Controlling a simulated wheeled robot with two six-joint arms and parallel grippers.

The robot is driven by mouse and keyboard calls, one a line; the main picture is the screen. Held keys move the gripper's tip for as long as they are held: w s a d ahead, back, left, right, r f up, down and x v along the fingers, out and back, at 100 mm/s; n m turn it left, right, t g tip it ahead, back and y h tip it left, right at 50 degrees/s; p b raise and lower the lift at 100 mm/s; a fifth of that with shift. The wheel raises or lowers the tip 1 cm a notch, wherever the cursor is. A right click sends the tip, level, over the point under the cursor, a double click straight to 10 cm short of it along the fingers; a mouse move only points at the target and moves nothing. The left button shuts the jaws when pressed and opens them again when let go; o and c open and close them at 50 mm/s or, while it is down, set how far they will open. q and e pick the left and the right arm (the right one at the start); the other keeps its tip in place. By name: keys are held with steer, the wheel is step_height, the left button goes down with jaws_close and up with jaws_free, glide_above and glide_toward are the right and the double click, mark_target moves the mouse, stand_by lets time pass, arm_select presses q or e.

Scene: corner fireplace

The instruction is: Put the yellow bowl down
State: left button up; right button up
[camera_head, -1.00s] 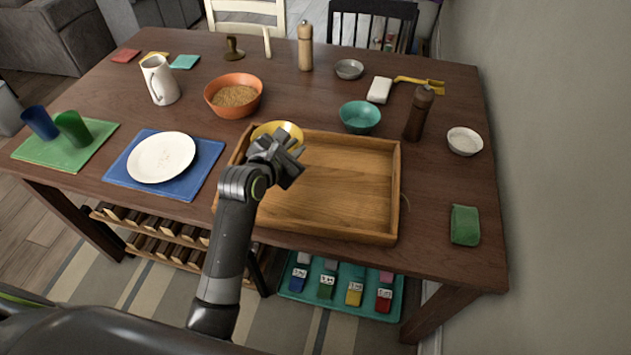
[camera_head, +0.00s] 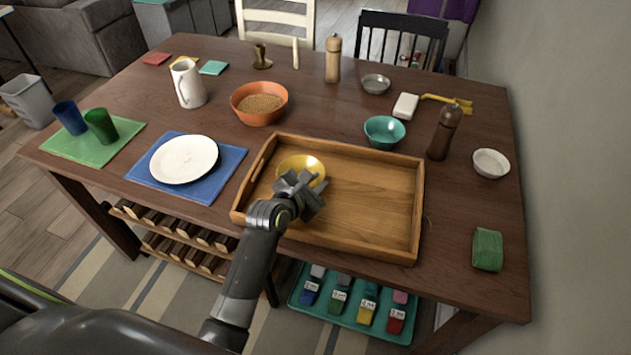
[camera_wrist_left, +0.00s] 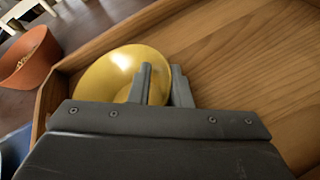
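The yellow bowl (camera_head: 301,166) is inside the left part of the wooden tray (camera_head: 372,203), near its left wall, and looks about upright. My left gripper (camera_head: 307,187) is at the bowl's near side. In the left wrist view, its two fingers (camera_wrist_left: 160,86) stand close together on either side of the bowl's rim, one inside the bowl (camera_wrist_left: 112,72) and one outside. The gripper hides the bowl's near edge. I cannot tell whether the bowl's base touches the tray floor. My right gripper is not in view.
The tray's right part is bare. An orange bowl (camera_head: 259,116) and a teal bowl (camera_head: 385,141) stand behind the tray. A white plate (camera_head: 184,160) on a blue mat (camera_head: 213,186) is left of it. A brown mill (camera_head: 444,132) and green cloth (camera_head: 487,249) are on the right.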

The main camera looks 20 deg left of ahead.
arm_select(q)
steer(key=o, duration=0.3)
steer(key=shift+r, duration=0.1)
steer(key=p+v, duration=0.1)
steer(key=v, duration=1.1)
steer(key=shift+s, duration=0.1)
